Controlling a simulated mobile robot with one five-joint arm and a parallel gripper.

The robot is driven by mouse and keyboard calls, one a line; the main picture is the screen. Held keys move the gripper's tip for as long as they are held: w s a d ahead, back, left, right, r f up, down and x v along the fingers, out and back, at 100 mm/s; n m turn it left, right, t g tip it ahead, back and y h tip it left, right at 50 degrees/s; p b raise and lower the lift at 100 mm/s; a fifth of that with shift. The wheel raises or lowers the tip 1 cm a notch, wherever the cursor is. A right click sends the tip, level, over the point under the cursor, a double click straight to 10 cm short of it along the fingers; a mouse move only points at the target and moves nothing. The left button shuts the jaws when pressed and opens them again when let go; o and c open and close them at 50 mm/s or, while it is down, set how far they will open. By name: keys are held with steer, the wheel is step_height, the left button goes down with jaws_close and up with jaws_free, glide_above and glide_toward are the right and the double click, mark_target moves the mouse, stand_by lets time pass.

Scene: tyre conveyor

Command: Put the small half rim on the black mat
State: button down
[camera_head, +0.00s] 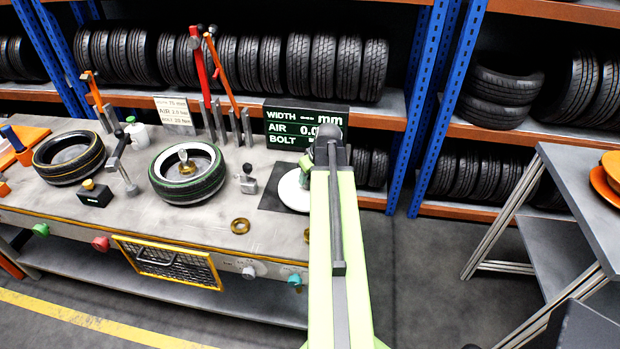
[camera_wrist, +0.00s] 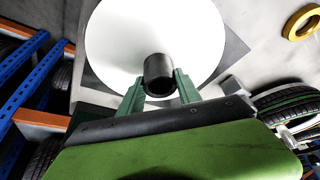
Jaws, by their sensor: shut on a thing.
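The small half rim is a white disc (camera_head: 290,192) with a dark central hub (camera_wrist: 159,72). In the wrist view its white face (camera_wrist: 118,38) fills the top middle. My gripper (camera_wrist: 159,85) has its two green fingers shut on the hub, one on each side. The black mat (camera_head: 270,198) lies on the bench, and the rim is over its area. A dark mat edge also shows beside the disc in the wrist view (camera_wrist: 235,48). My arm hides the right part of the rim and mat in the head view. I cannot tell whether the rim touches the mat.
A tyre with a white rim (camera_head: 188,172) and a yellow-lined tyre (camera_head: 68,158) sit further left on the bench. A brass ring (camera_head: 240,226) lies near the front edge. A display board (camera_head: 305,125) stands behind the mat. A grey table (camera_head: 585,195) is at the right.

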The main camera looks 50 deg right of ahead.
steer(key=c, duration=0.8)
jaws_free()
steer(key=shift+c, duration=0.2)
steer(key=shift+r, duration=0.1)
steer(key=p+v, duration=1.1)
steer(key=v, duration=0.1)
steer(key=shift+s, duration=0.15)
steer(key=w+a+f+n+g+y, duration=0.1)
steer(key=w+a, duration=0.4)
steer(key=a, duration=0.7)
steer(key=w+a+f+n+g+y, duration=0.1)
steer(key=w+a, duration=0.4)
steer(key=a, duration=0.7)
steer(key=a+g+h, duration=0.1)
steer(key=a+g, duration=0.1)
steer(key=a, duration=1.9)
steer(key=shift+s+n, duration=0.15)
steer(key=shift+n, duration=0.15)
